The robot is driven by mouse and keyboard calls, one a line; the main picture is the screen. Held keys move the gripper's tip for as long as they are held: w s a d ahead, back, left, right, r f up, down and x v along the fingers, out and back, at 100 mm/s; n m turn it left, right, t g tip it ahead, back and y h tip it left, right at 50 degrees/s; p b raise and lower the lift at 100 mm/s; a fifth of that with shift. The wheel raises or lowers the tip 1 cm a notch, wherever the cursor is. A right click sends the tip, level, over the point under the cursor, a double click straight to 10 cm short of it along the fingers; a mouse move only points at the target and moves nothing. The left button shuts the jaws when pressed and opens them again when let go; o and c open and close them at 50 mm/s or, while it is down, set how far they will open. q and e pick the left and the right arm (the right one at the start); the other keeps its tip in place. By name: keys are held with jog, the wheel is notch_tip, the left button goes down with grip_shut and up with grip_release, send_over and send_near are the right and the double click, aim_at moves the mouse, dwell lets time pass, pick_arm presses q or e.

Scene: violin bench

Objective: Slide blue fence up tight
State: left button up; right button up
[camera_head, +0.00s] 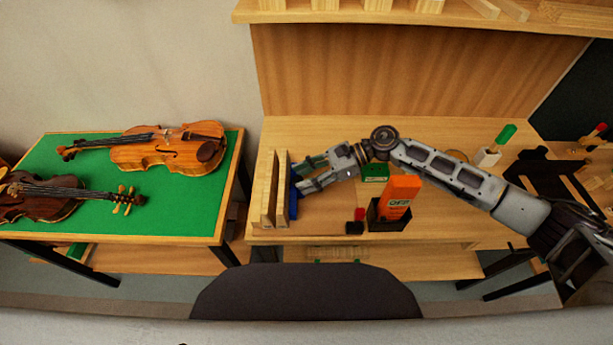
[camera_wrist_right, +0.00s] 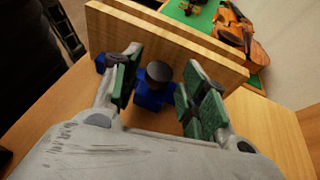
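The blue fence (camera_head: 294,184) stands at the left end of the bench, just right of two upright wooden boards. In the right wrist view the blue fence (camera_wrist_right: 150,97) carries a dark round knob (camera_wrist_right: 159,72). The near board (camera_wrist_right: 150,50) rises right behind it; whether they touch is unclear. My right gripper (camera_head: 306,174) reaches in from the right. Its green-padded fingers (camera_wrist_right: 163,88) are apart, one on each side of the knob, with gaps visible. The fingers hide parts of the fence. My left gripper is not in view.
An orange box (camera_head: 401,194) stands in a black holder (camera_head: 376,216), near a green block (camera_head: 375,172) below my arm. Small red and black pieces (camera_head: 356,221) lie near the front edge. A green table (camera_head: 90,215) with violins stands left, past a gap.

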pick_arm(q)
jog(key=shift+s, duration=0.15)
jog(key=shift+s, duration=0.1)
pick_arm(e)
jog(key=v, duration=1.2)
jog(key=shift+r, duration=0.15)
dwell(0.6)
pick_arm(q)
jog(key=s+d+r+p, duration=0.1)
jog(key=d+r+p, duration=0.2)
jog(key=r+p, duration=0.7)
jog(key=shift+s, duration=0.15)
pick_arm(e)
notch_tip(320, 180, up, 10)
